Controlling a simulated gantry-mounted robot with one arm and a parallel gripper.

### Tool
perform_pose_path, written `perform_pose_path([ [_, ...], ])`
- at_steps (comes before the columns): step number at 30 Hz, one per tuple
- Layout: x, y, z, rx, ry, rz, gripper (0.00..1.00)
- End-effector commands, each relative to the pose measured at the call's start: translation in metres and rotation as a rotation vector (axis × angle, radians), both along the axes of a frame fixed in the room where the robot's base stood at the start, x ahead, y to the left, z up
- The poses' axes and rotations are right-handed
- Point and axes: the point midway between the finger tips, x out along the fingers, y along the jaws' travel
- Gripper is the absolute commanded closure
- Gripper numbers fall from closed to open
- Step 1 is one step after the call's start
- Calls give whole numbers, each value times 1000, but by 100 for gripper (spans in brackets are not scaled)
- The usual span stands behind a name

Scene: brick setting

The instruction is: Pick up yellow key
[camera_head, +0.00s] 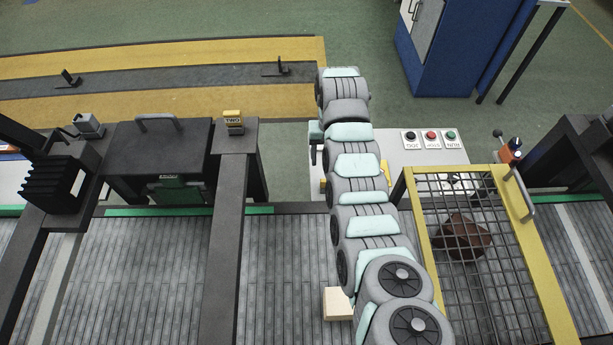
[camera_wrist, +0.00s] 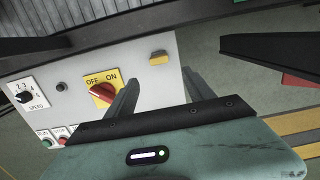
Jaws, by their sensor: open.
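The yellow key (camera_wrist: 159,58) shows in the wrist view as a small yellow block on the white control panel (camera_wrist: 150,84), near its right end. My gripper (camera_wrist: 160,77) is open and empty. Its two dark fingers point towards the panel, and the key appears between and just beyond their tips. I see no contact; the height gap is hard to judge. In the head view my arm hides most of this area, and only a small yellow patch, likely the key (camera_head: 323,184), shows at its left edge.
A yellow OFF/ON plate with a red knob (camera_wrist: 103,90) is beside the left finger. A speed dial (camera_wrist: 25,97) and push buttons (camera_head: 431,136) are farther along the panel. A yellow-framed mesh guard (camera_head: 532,205) stands right of my arm. A dark rail (camera_wrist: 100,40) crosses beyond the panel.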

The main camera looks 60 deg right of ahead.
Motion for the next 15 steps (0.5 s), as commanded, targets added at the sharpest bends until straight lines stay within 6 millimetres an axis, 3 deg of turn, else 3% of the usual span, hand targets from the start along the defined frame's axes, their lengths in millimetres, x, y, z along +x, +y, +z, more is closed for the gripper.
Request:
perform_pose_path([
  [5,-14,3,-8,35,29,-12,38],
  [15,-16,7,-53,30,27,-11,38],
])
